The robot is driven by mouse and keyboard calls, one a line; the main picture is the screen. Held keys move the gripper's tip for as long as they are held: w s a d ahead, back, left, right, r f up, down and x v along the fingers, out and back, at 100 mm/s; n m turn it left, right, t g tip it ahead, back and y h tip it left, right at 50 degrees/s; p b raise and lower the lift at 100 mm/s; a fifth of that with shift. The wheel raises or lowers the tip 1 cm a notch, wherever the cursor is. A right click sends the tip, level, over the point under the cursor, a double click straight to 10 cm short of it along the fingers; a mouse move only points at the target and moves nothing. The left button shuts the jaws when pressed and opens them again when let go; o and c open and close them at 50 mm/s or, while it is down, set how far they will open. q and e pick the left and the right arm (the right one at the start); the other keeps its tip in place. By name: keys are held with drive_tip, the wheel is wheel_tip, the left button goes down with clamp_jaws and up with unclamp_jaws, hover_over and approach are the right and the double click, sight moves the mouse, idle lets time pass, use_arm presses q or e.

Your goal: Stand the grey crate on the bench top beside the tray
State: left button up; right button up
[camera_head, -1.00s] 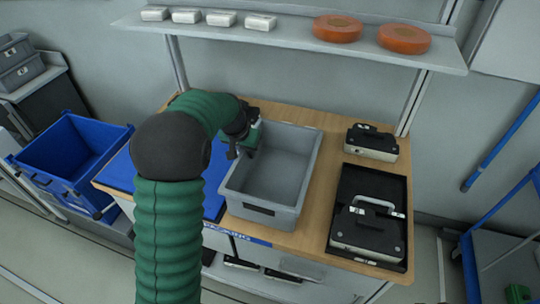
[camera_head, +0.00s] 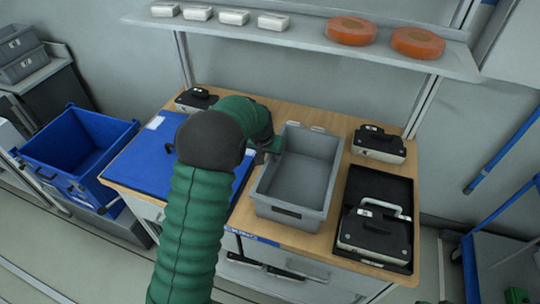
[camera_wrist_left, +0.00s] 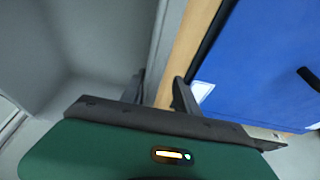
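The grey crate (camera_head: 298,179) stands upright on the wooden bench top (camera_head: 335,118), close to the left side of the black tray (camera_head: 349,185) and apart from it. My left gripper (camera_head: 268,150) is at the crate's left wall, towards the back. In the left wrist view my left gripper (camera_wrist_left: 160,92) has its fingers apart, one on each side of the crate's rim (camera_wrist_left: 170,45). Bare wood shows between the rim and the outer finger, so it looks open. The crate is empty. My right gripper is not in view.
A blue mat (camera_head: 148,168) covers the bench's left part. A black-and-white device lies in the tray, and another device (camera_head: 378,142) stands behind it. A shelf (camera_head: 300,34) with white boxes and orange discs runs above. A blue bin (camera_head: 75,148) stands left.

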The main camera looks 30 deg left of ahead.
use_arm(q)
drive_tip(key=shift+w+d, duration=0.1)
drive_tip(key=shift+d, duration=0.35)
drive_tip(key=shift+d+r, duration=0.1)
drive_tip(key=shift+r, duration=0.15)
drive_tip(key=v, duration=1.1)
drive_tip(key=shift+r, duration=0.3)
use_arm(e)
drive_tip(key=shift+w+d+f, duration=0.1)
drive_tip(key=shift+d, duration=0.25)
use_arm(q)
drive_tip(key=shift+a, duration=0.25)
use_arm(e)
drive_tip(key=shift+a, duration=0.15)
